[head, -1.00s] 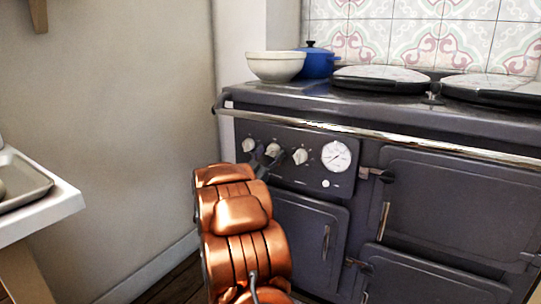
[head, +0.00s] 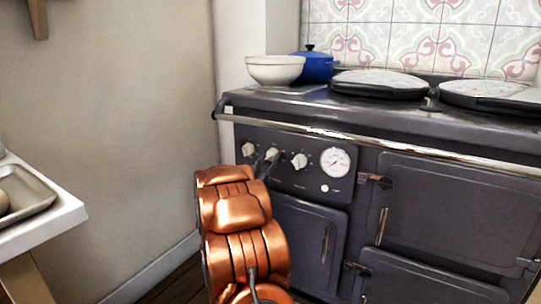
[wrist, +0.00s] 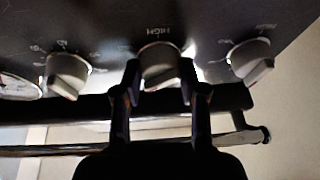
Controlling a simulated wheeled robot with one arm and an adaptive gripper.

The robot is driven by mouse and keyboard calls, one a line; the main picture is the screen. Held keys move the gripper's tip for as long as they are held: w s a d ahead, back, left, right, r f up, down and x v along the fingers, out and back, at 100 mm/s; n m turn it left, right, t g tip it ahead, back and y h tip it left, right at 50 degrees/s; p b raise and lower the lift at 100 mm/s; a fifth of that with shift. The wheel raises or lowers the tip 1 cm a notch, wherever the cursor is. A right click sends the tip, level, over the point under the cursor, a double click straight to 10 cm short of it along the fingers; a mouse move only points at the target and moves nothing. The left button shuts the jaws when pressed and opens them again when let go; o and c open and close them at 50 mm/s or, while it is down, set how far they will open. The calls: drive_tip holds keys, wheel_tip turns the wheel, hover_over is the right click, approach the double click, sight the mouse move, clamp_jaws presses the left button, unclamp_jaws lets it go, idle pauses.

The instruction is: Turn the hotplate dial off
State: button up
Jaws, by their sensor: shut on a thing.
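Three pale dials sit in a row on the dark front panel of the range. The middle dial (head: 272,154) also shows in the wrist view (wrist: 160,62), with the printed word HIGH beside it. My gripper (wrist: 160,78) has one finger on each side of this middle dial and is shut on it. In the head view my gripper (head: 267,164) is small and dark at the panel, partly hidden by my copper arm. The left dial (head: 248,149) and right dial (head: 299,160) are untouched. The middle dial's exact setting is hard to read.
A metal rail (head: 370,137) runs along the range front above the dials. A round gauge (head: 335,160) is right of them. A cream bowl (head: 275,69) and blue pot (head: 317,66) stand on top. A white counter with a tray (head: 35,190) is at left.

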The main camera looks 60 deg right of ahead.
drive_tip(key=n+t+p, duration=0.1)
drive_tip(key=n+p, duration=0.1)
drive_tip(key=p, duration=0.1)
drive_tip(key=n+t+y+p, duration=0.1)
drive_tip(key=n+p, duration=0.2)
drive_tip(key=n+t+p, duration=0.1)
drive_tip(key=n+p, duration=0.1)
drive_tip(key=p, duration=0.2)
drive_tip(key=shift+s+r+t, duration=0.15)
drive_tip(key=shift+r+t, duration=0.15)
drive_tip(key=shift+r, duration=0.1)
drive_tip(key=n+p, duration=0.2)
drive_tip(key=n+t+y+p, duration=0.1)
drive_tip(key=n+p, duration=0.1)
drive_tip(key=shift+y, duration=0.3)
drive_tip(key=shift+n+t+y+p, duration=0.4)
drive_tip(key=shift+n+y+p, duration=0.2)
drive_tip(key=shift+n+p, duration=0.95)
drive_tip(key=shift+f+n, duration=0.1)
drive_tip(key=shift+n, duration=0.25)
drive_tip(key=o, duration=1.1)
drive_tip(key=shift+o, duration=0.2)
drive_tip(key=shift+f, duration=0.1)
drive_tip(key=shift+a, duration=0.15)
drive_tip(key=v, duration=0.7)
